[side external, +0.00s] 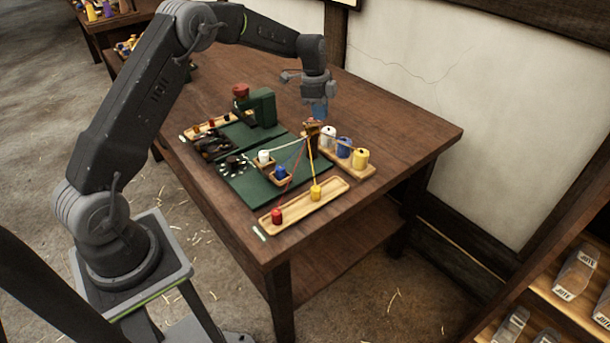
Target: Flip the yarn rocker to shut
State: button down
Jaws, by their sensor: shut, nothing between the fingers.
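My gripper (319,112) points down at the back right of the table, above and close to a small brown wooden block (313,129). It is shut and empty. White, red and yellow yarn strands run from this block toward the front. I cannot make out a rocker or its position for certain; the block is small and partly behind my gripper. I cannot tell whether my fingertips touch it.
Spools, including a yellow one (360,159), stand right of the block. A wooden tray (297,209) with red and yellow spools lies in front. A green machine (263,107) stands left. The table's right end is clear.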

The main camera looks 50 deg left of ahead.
notch_tip(320, 180, up, 8)
dwell(0.9)
jog(key=s+d+r+n+t+y, duration=0.1)
jog(key=s+d+r+n, duration=0.2)
jog(key=s+d+r, duration=0.45)
jog(key=s+d+r+n+t, duration=0.1)
jog(key=s+d+r+n, duration=0.3)
jog(key=s, duration=0.6)
jog(key=s+d+f+n+t, duration=0.1)
jog(key=s+n, duration=0.1)
jog(key=s, duration=0.6)
jog(key=s+d+f+n+t, duration=0.1)
jog(key=s+d+f+n, duration=0.1)
jog(key=s, duration=0.7)
jog(key=shift+s+d+n+t+y, duration=0.2)
jog(key=shift+d+n+t+y, duration=0.1)
jog(key=shift+n+t, duration=0.15)
